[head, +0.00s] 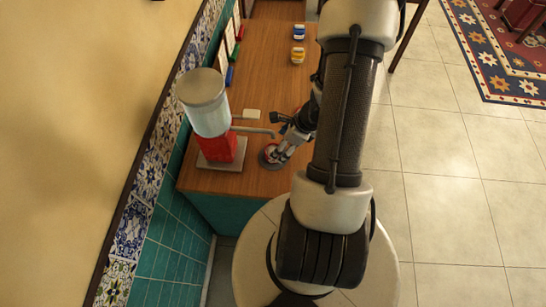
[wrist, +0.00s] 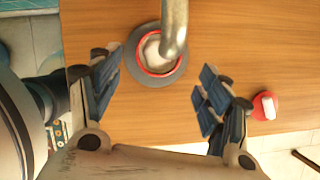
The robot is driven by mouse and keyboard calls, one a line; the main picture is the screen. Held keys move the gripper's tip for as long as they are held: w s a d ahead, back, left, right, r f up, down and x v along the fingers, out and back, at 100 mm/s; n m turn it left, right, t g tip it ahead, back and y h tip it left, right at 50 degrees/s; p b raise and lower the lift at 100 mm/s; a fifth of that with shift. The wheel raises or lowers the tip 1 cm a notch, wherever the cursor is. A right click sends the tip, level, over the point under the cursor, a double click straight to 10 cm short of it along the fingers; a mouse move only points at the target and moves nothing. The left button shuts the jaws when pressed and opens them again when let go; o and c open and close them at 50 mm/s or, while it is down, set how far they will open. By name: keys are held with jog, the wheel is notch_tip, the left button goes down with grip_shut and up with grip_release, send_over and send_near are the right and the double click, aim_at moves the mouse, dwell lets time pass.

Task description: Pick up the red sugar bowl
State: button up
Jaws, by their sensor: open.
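A round red-rimmed bowl (wrist: 141,58) with white inside sits on a grey disc (wrist: 142,77) in the wrist view. A metal spout (wrist: 174,22) crosses over part of it. A smaller red object with a white face (wrist: 265,106) lies to the right, near the table edge; I cannot tell which of the two is the sugar bowl. My gripper (wrist: 160,78) is open, its blue-padded fingers apart and nothing visibly held, with the rimmed bowl beyond the gap.
A samovar with a red base (head: 218,147) stands left of my gripper, its spout (head: 252,131) reaching towards it. Blue (head: 299,32) and yellow (head: 298,54) items stand farther back. The wooden table (head: 262,80) is clear between.

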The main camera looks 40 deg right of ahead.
aim_at(270, 147)
jog(key=b+x, duration=0.2)
jog(key=x, duration=0.4)
jog(key=shift+a+b, duration=0.2)
jog(key=shift+b, duration=0.15)
jog(key=shift+r, duration=0.1)
jog(key=shift+c, duration=0.3)
jog(key=c, duration=1.3)
